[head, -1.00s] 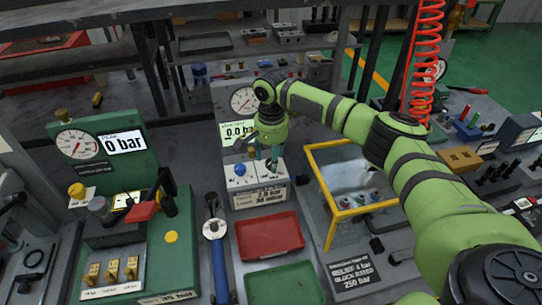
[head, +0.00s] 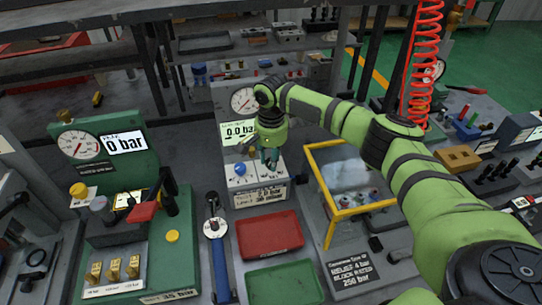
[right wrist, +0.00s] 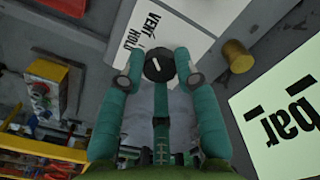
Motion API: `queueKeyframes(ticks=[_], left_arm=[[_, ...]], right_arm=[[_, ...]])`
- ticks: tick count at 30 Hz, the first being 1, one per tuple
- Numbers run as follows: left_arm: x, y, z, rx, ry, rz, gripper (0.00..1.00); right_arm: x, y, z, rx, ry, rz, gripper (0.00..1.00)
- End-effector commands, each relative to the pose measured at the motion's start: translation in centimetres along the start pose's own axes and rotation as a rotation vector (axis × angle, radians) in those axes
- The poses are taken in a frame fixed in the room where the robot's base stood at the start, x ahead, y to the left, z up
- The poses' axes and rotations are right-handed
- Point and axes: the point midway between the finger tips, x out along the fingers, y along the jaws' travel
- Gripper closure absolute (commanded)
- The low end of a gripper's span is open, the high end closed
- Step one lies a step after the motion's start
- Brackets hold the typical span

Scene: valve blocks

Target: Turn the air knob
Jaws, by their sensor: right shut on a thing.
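My right gripper (head: 270,166) is over the white-topped block (head: 243,197) in the middle of the bench. In the right wrist view its teal fingers (right wrist: 160,70) are shut on a small round black knob (right wrist: 160,64) with a white pointer line. Beside this knob the panel reads VENT and HOLD. In the head view the knob is hidden by the gripper. A blue knob (head: 240,169) sits on the same block, just left of the gripper. My left gripper is not in view.
Behind the block are a round gauge (head: 244,101) and a display (head: 238,132) that seems to read 0.0 bar. A yellow-framed box (head: 345,211) stands close on the right. Red (head: 270,249) and green (head: 285,284) trays lie in front. A brass-coloured post (right wrist: 237,57) is near the fingers.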

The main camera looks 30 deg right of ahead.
Motion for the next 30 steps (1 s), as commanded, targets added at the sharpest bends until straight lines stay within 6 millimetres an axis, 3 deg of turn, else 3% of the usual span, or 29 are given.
queueKeyframes(ticks=[15, 30], left_arm=[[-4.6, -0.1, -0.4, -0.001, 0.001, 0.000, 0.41], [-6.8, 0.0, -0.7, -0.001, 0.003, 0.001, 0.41]], right_arm=[[-0.2, 0.0, 0.2, -0.414, -0.008, 0.001, 1.00], [0.0, 0.0, 0.2, -0.890, -0.007, 0.000, 1.00]])
